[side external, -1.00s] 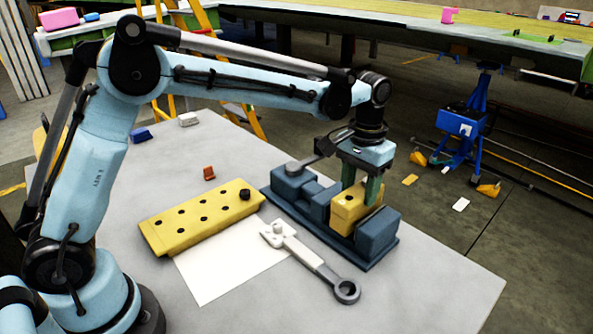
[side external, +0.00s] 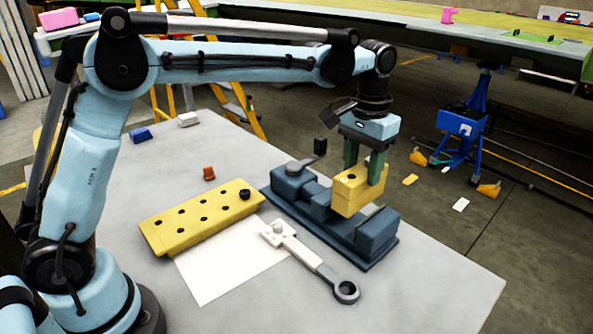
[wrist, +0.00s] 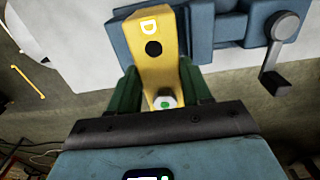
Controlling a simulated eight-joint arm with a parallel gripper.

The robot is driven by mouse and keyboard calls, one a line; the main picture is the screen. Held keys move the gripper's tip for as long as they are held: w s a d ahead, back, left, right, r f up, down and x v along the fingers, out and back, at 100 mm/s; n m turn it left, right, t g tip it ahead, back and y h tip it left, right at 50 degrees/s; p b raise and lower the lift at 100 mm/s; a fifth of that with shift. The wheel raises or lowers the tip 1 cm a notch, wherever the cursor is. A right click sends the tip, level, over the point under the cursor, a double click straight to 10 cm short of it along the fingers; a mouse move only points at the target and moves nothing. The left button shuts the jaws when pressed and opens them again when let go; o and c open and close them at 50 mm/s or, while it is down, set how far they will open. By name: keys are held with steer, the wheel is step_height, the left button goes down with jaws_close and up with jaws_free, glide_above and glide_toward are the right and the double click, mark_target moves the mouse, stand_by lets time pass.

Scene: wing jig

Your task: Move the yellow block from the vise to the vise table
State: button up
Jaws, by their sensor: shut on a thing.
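The yellow block (side external: 357,192) is between the green fingers of my gripper (side external: 364,168), held above the blue vise (side external: 374,228). In the wrist view the yellow block (wrist: 152,58) shows a white letter D, a dark hole and a white round part with a green centre. My gripper (wrist: 150,92) is shut on its sides. The vise (wrist: 208,24) lies beyond the block there, and its jaw gap shows empty in the side view. The vise stands on the grey vise table (side external: 430,292).
A yellow plate with holes (side external: 200,216) lies left of the vise, beside a white sheet (side external: 225,272). A grey and white wrench (side external: 312,262) lies in front of the vise. Small orange (side external: 209,173), blue (side external: 140,134) and white (side external: 188,119) pieces lie farther back. The table's front right is clear.

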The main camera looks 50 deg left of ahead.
steer(key=s+a+f+n, duration=0.1)
steer(key=s+a+n, duration=0.2)
steer(key=s+n, duration=0.8)
steer(key=s+a+n, duration=0.2)
steer(key=s+n, duration=0.5)
steer(key=s, duration=0.7)
steer(key=shift+a+f, duration=0.2)
steer(key=shift+f, duration=3.75)
steer(key=shift+f, duration=0.15)
steer(key=shift+f, duration=0.4)
steer(key=o, duration=1.3)
steer(key=shift+o, duration=0.2)
